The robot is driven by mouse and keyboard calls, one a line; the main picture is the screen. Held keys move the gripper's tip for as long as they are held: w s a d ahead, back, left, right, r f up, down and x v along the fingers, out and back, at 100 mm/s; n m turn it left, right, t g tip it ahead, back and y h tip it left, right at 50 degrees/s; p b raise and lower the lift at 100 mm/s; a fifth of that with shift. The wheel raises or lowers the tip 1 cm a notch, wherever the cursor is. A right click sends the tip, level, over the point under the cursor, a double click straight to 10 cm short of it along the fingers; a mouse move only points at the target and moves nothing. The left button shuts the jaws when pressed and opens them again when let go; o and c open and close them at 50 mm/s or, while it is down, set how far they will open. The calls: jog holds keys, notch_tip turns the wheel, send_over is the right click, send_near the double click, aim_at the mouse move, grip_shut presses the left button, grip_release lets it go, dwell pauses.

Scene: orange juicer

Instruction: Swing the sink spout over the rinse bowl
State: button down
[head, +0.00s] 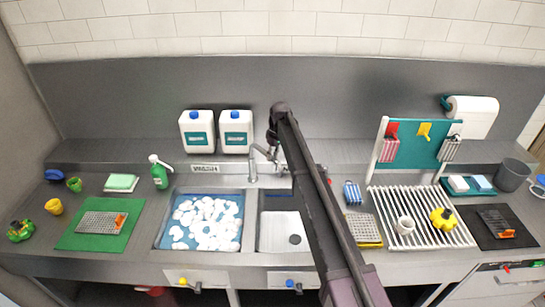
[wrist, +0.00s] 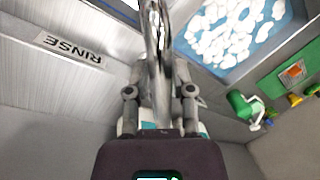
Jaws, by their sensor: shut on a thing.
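The chrome sink spout (head: 262,152) rises from its post between the two bowls, and its outlet end is hidden by my arm in the head view. In the wrist view the spout (wrist: 152,35) runs between the two fingers of my gripper (wrist: 159,92), which is shut on it. The rinse bowl (head: 272,226) is the empty right-hand basin with a dark drain; my arm crosses its right part. A RINSE label (wrist: 74,49) shows in the wrist view. I cannot tell exactly which bowl the outlet is over.
The left bowl (head: 163,235) holds blue water and white foam. Two white jugs (head: 197,131) stand behind it, and a green spray bottle (head: 160,172) stands at its left. A drying rack (head: 440,232) with a cup and a yellow item lies right of my arm.

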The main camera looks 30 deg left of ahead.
jog(key=shift+w+d, duration=0.1)
jog(key=shift+w, duration=0.15)
jog(key=shift+c, duration=2.4)
grip_release()
jog(key=shift+s, duration=0.15)
jog(key=shift+r, duration=0.1)
